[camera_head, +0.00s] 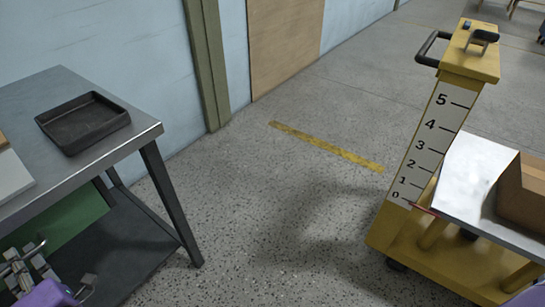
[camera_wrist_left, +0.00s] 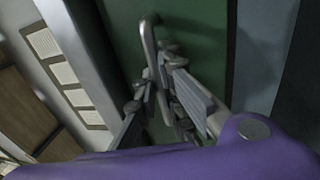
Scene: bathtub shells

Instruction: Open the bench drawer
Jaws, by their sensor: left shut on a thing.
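The grey metal bench (camera_head: 140,110) stands at the left in the head view. Its green drawer front (camera_head: 82,222) shows under the worktop; I cannot tell if any gap stands behind it. In the left wrist view the green front (camera_wrist_left: 195,25) fills the middle, with a bent metal bar handle (camera_wrist_left: 149,45) on it. My left gripper (camera_head: 30,262) is low at the left, at the drawer front. In the wrist view its fingers (camera_wrist_left: 157,82) are shut on the handle. My right gripper is out of view.
A black tray (camera_head: 83,122) lies on the worktop. The bench's dark leg (camera_head: 170,200) and lower shelf (camera_head: 125,255) are near the left gripper. A yellow lift cart (camera_head: 430,240) with a cardboard box (camera_head: 522,188) stands at the right. Speckled floor (camera_head: 270,210) between them is clear.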

